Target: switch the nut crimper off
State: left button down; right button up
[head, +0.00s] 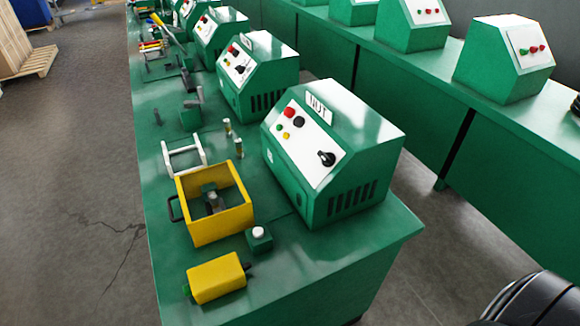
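The nut crimper is a green control box (365,130) with a "NUT" label (319,107) on top, nearest me on the green bench. Its sloped white panel (305,147) carries a red button (289,112), a black round button (299,122), small yellow and green buttons, and a black rotary knob (326,158) at the lower right. The knob looks turned at an angle; its setting marks are too small to read. Neither of my grippers is in view. A dark rounded part at the bottom right looks like my arm.
A yellow open frame (246,219), a small green block with a white button (259,238) and a yellow box (215,278) lie on the bench (300,270) before the crimper. Similar green boxes stand behind it. A second bench runs along the right, across a floor gap.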

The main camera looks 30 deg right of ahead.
aim_at(328, 158)
jog(key=z, duration=0.4)
jog(key=i+z, duration=0.15)
jog(key=z, duration=0.2)
jog(key=i+z, duration=0.1)
jog(key=z, duration=0.3)
